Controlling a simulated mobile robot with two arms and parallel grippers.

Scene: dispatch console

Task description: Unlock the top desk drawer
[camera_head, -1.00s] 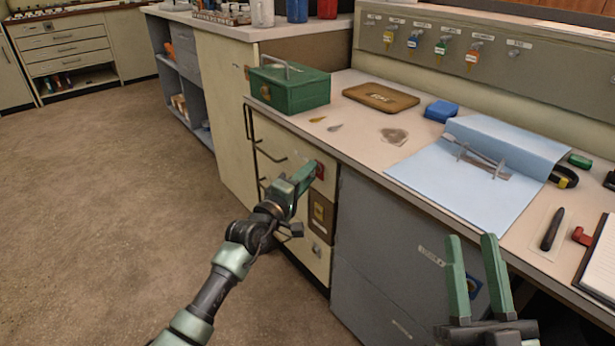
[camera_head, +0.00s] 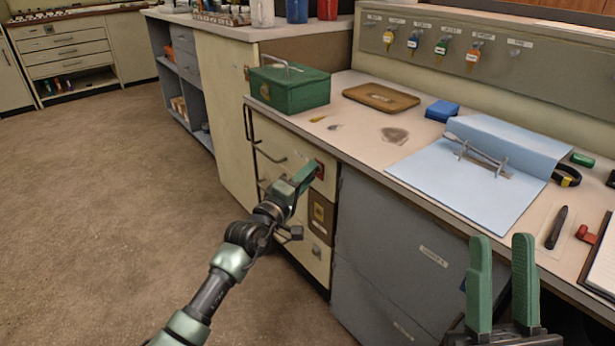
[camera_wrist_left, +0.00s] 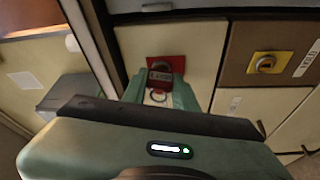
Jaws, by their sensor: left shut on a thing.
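The top desk drawer (camera_head: 280,138) is a cream front under the desktop's left end, and it appears closed. A red lock plate (camera_wrist_left: 178,62) is on the drawer front in the left wrist view. My left gripper (camera_head: 312,170) is at this plate, its fingers shut on a dark red tagged key (camera_wrist_left: 160,76) in front of the lock. A small ring shows below the tag. How far the key is in or turned is hidden. My right gripper (camera_head: 503,240) is open and empty in front of the desk at the lower right.
A green cash box (camera_head: 290,92), a brown tray (camera_head: 380,97) and a blue binder (camera_head: 450,190) are on the desktop. Several tagged keys hang on the back panel (camera_head: 540,75). Lower, a yellow lock plate (camera_wrist_left: 268,63) is on a brown panel. Floor at left is clear.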

